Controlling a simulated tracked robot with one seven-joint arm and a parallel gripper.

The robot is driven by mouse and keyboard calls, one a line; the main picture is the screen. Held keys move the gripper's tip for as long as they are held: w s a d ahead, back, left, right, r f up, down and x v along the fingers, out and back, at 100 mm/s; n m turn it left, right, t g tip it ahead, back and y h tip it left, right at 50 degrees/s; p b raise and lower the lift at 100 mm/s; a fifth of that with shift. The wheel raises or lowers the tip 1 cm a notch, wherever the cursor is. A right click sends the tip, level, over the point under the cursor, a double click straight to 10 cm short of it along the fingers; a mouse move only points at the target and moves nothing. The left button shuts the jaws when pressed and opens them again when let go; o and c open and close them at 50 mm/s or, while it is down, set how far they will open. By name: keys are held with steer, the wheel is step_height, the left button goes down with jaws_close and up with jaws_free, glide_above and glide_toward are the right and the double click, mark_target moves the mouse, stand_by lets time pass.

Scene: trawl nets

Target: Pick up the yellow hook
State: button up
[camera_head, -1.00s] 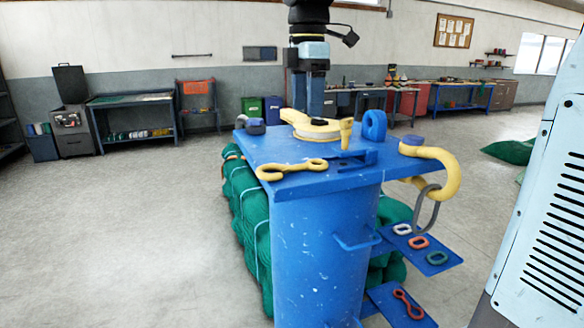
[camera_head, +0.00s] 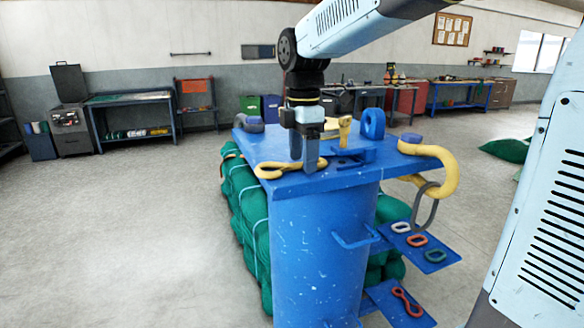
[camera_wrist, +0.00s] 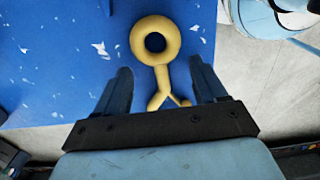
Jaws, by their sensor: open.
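A yellow piece with a ring at one end and a longer open loop at the other (camera_head: 285,167) lies flat near the front left of the blue tabletop. My gripper (camera_head: 304,160) is open and empty, pointing down just above this piece. A large yellow hook (camera_head: 450,172) curves over the right corner, with a grey ring (camera_head: 426,205) hanging from it. I cannot tell which of the two is the one named.
Green net bundles (camera_head: 246,205) lie around the blue drum. Low side shelves (camera_head: 437,245) hold small coloured links. The floor at left is clear.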

steer(key=shift+f, duration=0.25)
steer(key=shift+c, duration=0.4)
jaws_close()
stand_by(0.4)
